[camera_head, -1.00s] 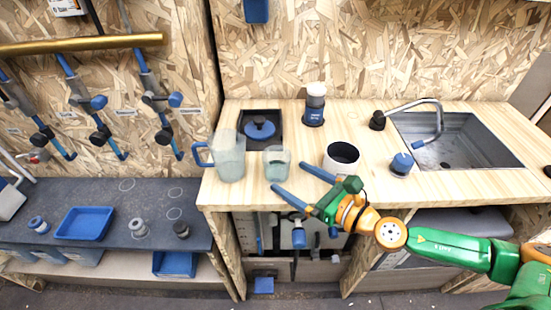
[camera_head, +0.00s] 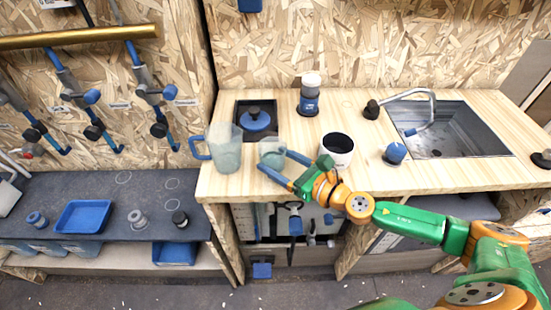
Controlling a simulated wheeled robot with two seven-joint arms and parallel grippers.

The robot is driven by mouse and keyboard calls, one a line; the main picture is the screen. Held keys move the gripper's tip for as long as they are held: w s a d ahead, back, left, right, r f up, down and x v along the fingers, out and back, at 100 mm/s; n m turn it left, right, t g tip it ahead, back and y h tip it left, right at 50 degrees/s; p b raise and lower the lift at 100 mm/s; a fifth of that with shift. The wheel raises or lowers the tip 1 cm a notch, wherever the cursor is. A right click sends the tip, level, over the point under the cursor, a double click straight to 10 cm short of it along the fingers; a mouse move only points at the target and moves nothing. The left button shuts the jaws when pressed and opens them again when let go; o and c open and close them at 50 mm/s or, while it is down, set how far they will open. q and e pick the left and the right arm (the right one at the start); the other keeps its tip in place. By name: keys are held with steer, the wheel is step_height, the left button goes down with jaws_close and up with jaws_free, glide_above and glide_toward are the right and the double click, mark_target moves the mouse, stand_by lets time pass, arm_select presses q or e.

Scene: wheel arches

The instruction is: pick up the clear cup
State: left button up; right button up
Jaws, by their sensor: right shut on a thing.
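The clear cup (camera_head: 271,149) is a small see-through tumbler with a pale greenish tint, upright near the front left of the wooden counter. My right gripper (camera_head: 275,160) reaches in from the right with its two blue fingers on either side of the cup, shut on it. The fingers cover the cup's lower part, so I cannot tell whether its base is on the counter. My left gripper is not in view.
A clear jug (camera_head: 227,149) with a blue handle stands just left of the cup. A white mug (camera_head: 337,151) with a dark inside stands to the right. Behind are a blue-knobbed item (camera_head: 256,122) on a black tray and a blue-and-white canister (camera_head: 309,97). A sink (camera_head: 455,132) is at right.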

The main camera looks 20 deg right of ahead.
mark_target(262, 142)
steer(key=shift+r, duration=0.4)
steer(key=r+p, duration=0.2)
steer(key=r, duration=0.1)
steer(key=shift+s+a+r+p, duration=0.1)
steer(key=shift+s+r+p, duration=0.1)
steer(key=shift+p, duration=0.1)
steer(key=s+a+r+p, duration=0.4)
steer(key=s+r+p, duration=0.4)
steer(key=s, duration=0.4)
steer(key=shift+s+a+r, duration=0.35)
steer(key=shift+a+r, duration=0.05)
